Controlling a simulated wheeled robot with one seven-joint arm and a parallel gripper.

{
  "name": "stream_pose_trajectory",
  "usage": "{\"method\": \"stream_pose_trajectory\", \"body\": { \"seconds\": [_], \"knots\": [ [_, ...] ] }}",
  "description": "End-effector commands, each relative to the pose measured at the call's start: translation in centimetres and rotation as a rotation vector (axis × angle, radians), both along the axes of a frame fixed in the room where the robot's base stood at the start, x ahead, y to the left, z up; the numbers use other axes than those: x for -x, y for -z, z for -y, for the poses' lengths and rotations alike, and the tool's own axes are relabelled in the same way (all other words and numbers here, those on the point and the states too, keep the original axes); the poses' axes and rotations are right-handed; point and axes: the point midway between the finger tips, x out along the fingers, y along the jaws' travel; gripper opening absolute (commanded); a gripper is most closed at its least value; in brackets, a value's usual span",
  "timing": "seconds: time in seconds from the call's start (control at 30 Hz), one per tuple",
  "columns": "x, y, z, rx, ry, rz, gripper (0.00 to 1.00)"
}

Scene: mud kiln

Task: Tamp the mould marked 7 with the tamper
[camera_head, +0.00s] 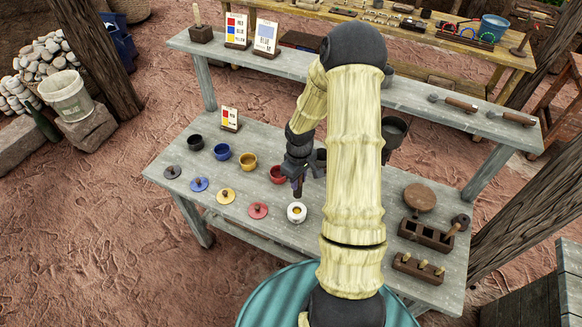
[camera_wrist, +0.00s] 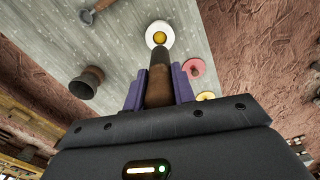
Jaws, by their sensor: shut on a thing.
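My gripper (camera_wrist: 158,85) is shut on a tool with a brown wooden handle and a dark cylindrical end, seemingly the tamper (camera_wrist: 159,58). In the head view my gripper (camera_head: 297,176) is above the grey table, with the tool pointing down. No number 7 is legible.
Several coloured cups, including a blue one (camera_head: 221,152), and lids, including a red one (camera_head: 258,210), stand left of my gripper. A brown block with square holes (camera_head: 425,236) and a block with pegs (camera_head: 418,268) are at right. A raised shelf (camera_head: 270,62) runs behind.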

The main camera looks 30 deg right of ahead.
Motion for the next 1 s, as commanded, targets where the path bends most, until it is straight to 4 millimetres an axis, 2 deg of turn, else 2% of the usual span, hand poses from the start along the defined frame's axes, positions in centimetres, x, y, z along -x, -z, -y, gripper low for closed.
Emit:
{"method": "stream_pose_trajectory", "body": {
  "seconds": [0.53,1.0],
  "knots": [
    [0.0,0.3,0.0,0.000,0.001,0.000,0.03],
    [0.0,3.6,0.0,0.000,0.000,-0.001,0.03]
  ]
}}
